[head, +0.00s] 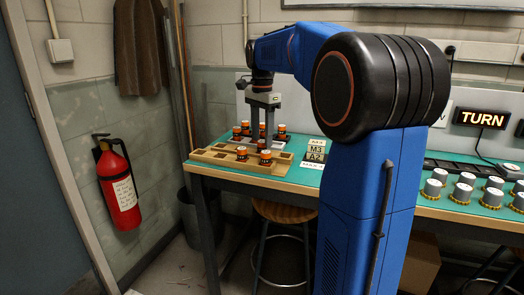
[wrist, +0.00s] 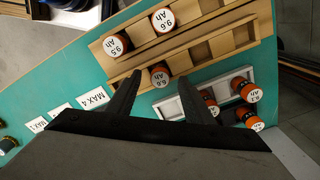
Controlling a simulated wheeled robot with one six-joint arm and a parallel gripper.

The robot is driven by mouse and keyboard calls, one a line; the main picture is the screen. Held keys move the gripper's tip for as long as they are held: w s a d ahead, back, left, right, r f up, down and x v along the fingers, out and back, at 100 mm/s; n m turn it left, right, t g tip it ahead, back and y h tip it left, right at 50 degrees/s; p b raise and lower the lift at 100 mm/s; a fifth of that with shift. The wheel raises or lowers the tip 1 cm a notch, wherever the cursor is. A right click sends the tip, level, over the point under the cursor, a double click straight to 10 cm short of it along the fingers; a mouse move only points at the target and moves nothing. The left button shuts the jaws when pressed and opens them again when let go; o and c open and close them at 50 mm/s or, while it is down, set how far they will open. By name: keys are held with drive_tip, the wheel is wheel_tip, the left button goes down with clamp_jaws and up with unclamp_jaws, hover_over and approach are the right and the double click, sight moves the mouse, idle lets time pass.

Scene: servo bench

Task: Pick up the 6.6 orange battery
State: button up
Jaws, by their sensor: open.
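Several orange-and-black batteries with white top labels stand at the back left of the bench. In the wrist view, the battery whose label seems to read 6.6 (wrist: 163,20) stands in the wooden rack (wrist: 218,40), beside one marked 9.5 (wrist: 115,43). Another battery (wrist: 159,75), its label too small to read surely, shows between my gripper's fingertips. My gripper (wrist: 158,82) is open and empty, pointing down; I cannot tell its height above that battery. In the head view my gripper (head: 262,132) is over the far batteries, behind the rack (head: 215,155).
A pale tray (wrist: 172,106) with more batteries (wrist: 250,91) lies beside the rack. A lit TURN sign (head: 482,118) and several grey-topped cylinders (head: 464,190) stand at the right. Some rack slots are empty.

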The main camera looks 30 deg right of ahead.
sight(262, 149)
drive_tip(key=shift+f, duration=1.35)
drive_tip(key=shift+c, duration=0.2)
clamp_jaws()
drive_tip(key=shift+r, duration=0.15)
